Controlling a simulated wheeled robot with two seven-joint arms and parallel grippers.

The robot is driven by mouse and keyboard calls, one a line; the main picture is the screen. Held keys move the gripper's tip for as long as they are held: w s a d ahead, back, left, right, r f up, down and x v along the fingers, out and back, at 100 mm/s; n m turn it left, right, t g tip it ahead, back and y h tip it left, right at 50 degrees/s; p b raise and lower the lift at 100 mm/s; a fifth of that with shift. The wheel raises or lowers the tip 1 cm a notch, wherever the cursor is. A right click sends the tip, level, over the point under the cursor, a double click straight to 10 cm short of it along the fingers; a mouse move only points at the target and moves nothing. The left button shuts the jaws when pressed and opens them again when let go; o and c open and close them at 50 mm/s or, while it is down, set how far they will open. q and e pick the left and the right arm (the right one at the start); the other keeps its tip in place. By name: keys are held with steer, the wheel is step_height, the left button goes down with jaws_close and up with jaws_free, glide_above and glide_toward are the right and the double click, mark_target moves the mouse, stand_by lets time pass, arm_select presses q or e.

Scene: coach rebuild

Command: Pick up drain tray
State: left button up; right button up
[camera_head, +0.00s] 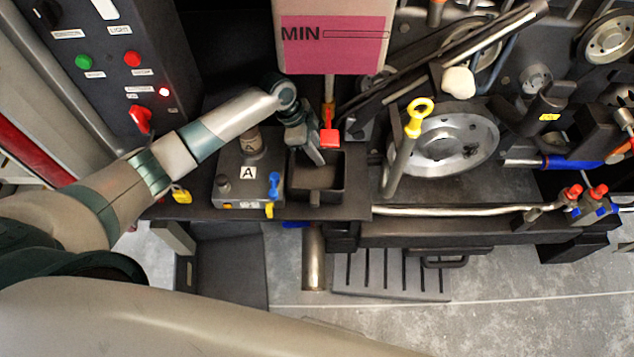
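A small black open-topped square tray (318,196), which looks like the drain tray, sits on the dark ledge in the middle of the view. It looks empty. My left arm reaches in from the left, and my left gripper (313,155) points down at the tray's far left rim. Its fingers look close together, but whether they grip the rim or only overlap it in the view is unclear. My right gripper is not in view.
A box marked A (233,180) with a blue lever stands just left of the tray. A red tap handle (329,138) hangs behind the tray, below a tank with a pink MIN label (330,45). A yellow-ringed dipstick (420,106) and a pulley (455,143) are to the right.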

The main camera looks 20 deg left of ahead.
arm_select(q)
steer(key=shift+d+f, duration=0.15)
steer(key=shift+f, duration=0.25)
steer(key=shift+c, duration=0.6)
jaws_close()
steer(key=shift+r, duration=0.1)
